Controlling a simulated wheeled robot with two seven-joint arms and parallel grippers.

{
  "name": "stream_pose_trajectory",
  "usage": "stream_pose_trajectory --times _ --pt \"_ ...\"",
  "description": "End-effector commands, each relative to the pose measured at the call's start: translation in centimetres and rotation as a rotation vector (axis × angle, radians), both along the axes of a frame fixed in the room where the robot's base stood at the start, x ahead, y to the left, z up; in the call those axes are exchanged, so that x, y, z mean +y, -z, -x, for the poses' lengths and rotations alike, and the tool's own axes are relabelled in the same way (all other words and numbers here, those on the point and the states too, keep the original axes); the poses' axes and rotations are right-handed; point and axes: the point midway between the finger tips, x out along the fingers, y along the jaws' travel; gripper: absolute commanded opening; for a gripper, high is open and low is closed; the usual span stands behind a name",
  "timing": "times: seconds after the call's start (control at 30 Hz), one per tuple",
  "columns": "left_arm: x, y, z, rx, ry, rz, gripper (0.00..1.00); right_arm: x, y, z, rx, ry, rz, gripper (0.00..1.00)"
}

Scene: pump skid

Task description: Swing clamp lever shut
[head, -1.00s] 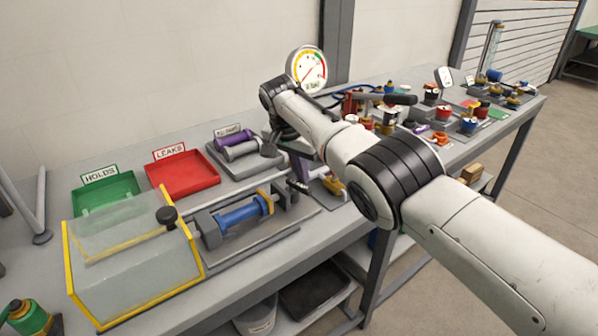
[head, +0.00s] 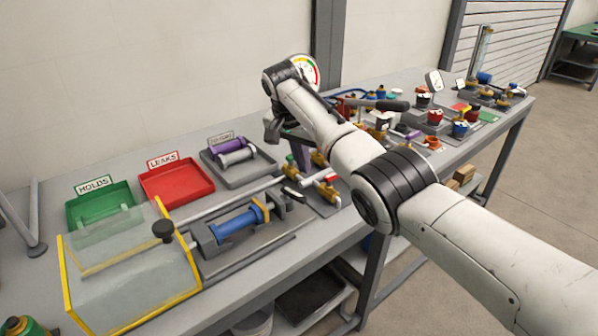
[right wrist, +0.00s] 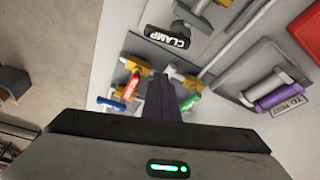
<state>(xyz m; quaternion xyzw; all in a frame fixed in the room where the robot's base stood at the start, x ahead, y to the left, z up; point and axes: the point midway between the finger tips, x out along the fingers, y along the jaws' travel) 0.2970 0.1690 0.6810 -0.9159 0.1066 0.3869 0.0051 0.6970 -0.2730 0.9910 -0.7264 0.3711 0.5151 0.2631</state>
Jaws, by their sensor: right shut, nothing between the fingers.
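The clamp lever's black grip, marked CLAMP (right wrist: 167,38), shows in the right wrist view above the fingertips. In the head view the grip (head: 292,193) is small, at the right end of the test fixture. The fixture (head: 205,238) holds a blue cylinder (head: 238,222) lying flat. My right gripper (right wrist: 160,80) is shut and empty, its dark purple fingers together just short of the grip and apart from it in the picture. In the head view its fingers (head: 301,160) show partly behind my forearm, above the bench. My left gripper is out of view.
Brass valves with coloured handles (right wrist: 131,85) lie close around the fingers. A clear yellow-edged guard (head: 130,265) stands left of the fixture. Behind are a green tray (head: 100,207), a red tray (head: 177,184) and a grey holder with cylinders (head: 236,168). Many parts crowd the bench's far end.

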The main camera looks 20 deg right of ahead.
Motion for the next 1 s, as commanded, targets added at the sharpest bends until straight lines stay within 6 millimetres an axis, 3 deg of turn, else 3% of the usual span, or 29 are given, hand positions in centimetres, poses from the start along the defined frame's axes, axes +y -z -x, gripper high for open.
stream_pose_trajectory --times 0.1,0.3,1.0 --pt "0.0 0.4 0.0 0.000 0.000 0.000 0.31 1.0 -2.4 0.2 -0.004 -0.004 -0.001 0.00" --pt "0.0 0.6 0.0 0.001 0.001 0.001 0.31 1.7 -4.7 0.6 -0.002 -0.003 0.000 0.00" --pt "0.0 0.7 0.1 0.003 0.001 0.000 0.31 1.8 -5.2 0.7 -0.001 -0.002 0.001 0.00"
